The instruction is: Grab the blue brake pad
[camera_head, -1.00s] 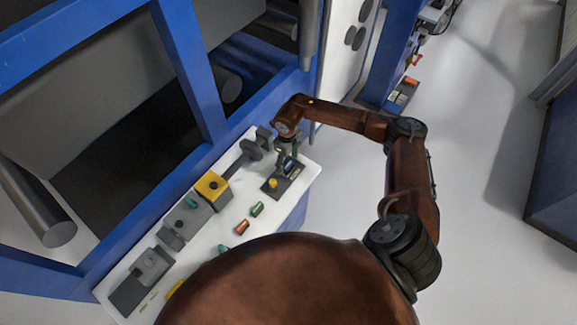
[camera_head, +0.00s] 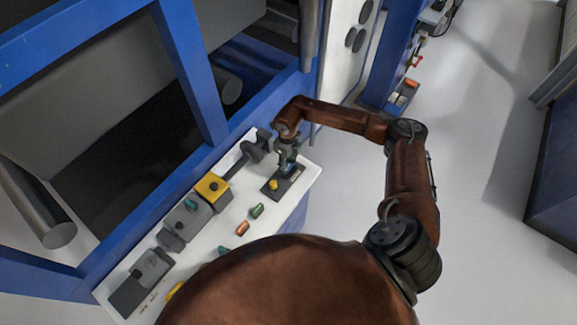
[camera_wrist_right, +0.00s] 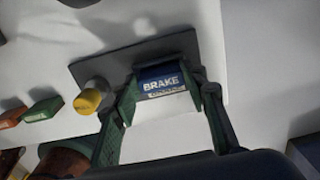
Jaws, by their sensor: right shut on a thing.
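The blue brake pad (camera_wrist_right: 166,79), lettered "BRAKE", sits on a dark grey plate (camera_wrist_right: 115,67) in the right wrist view, with a pale block face below the blue part. My right gripper (camera_wrist_right: 168,92) has its two green-sided fingers on either side of the pad, shut on it. In the head view the right gripper (camera_head: 287,165) points down over the dark plate near the far right end of the white table, and mostly hides the pad. My left gripper is not in view.
A yellow knob (camera_wrist_right: 88,98) stands on the plate beside the gripper. A green piece (camera_head: 257,211) and an orange piece (camera_head: 242,228) lie on the white table (camera_head: 225,236). A yellow-topped box (camera_head: 212,187) and a grey lever unit stand nearby. Blue frame posts border the table's back.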

